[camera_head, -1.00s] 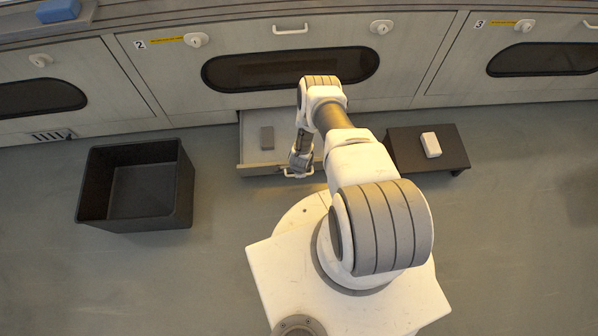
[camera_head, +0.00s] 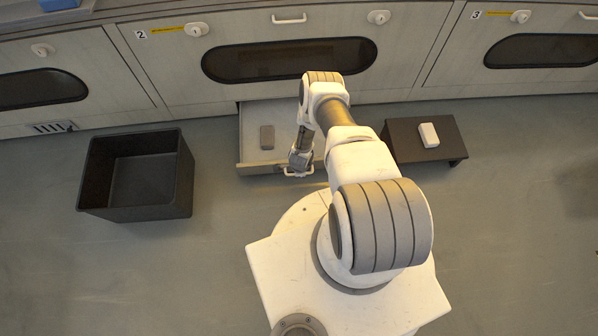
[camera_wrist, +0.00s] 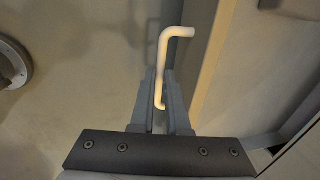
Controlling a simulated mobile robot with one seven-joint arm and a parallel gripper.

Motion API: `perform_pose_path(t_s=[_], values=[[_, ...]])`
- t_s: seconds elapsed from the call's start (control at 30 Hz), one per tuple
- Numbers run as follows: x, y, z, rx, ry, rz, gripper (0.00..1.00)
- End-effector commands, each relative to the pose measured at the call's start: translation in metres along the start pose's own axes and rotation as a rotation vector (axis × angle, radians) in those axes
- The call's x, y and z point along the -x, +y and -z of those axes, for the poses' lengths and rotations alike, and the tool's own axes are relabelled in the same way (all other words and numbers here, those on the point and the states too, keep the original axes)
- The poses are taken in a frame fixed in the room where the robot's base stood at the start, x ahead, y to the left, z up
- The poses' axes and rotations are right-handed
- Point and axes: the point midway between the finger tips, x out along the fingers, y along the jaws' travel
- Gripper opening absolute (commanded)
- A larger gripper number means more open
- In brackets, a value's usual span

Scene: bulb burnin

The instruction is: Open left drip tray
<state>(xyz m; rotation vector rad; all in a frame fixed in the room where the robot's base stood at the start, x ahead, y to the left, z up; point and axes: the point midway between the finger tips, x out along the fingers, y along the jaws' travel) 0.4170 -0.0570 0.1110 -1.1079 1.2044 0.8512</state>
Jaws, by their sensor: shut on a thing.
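The drip tray (camera_head: 251,129) is a light, shallow drawer pulled partway out from under the cabinet marked 2, with a small grey-brown block (camera_head: 267,137) lying in it. Its white bar handle (camera_head: 291,174) is at the front edge. My gripper (camera_head: 299,166) is at that handle, at the right part of the tray front. In the wrist view, my gripper's fingers (camera_wrist: 162,88) are shut around the handle (camera_wrist: 178,32), whose bent end sticks out beyond them. My arm hides the tray's right side.
A black open bin (camera_head: 137,175) stands on the floor to the left. A low dark stand (camera_head: 446,149) with a white block (camera_head: 429,135) on it is close to the right of the tray. Cabinet 2's upper handle (camera_head: 289,19) is above. Floor on the right is clear.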

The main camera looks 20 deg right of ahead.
Motion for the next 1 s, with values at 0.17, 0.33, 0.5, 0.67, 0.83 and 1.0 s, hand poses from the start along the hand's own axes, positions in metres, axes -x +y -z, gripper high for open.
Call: perform_pose_path(t_s=[0.17,0.33,0.5,0.67,0.83,1.0], values=[[-0.001,0.004,0.0,0.0,-0.001,-0.007,0.28],[0.0,0.002,0.0,0.0,-0.001,-0.003,0.43],[0.0,0.001,0.0,0.0,0.0,-0.002,0.43],[0.01,0.0,0.0,-0.001,0.0,-0.001,0.43],[0.041,-0.001,0.0,-0.001,-0.001,-0.002,0.43],[0.084,-0.002,0.0,0.0,-0.001,-0.002,0.43]])
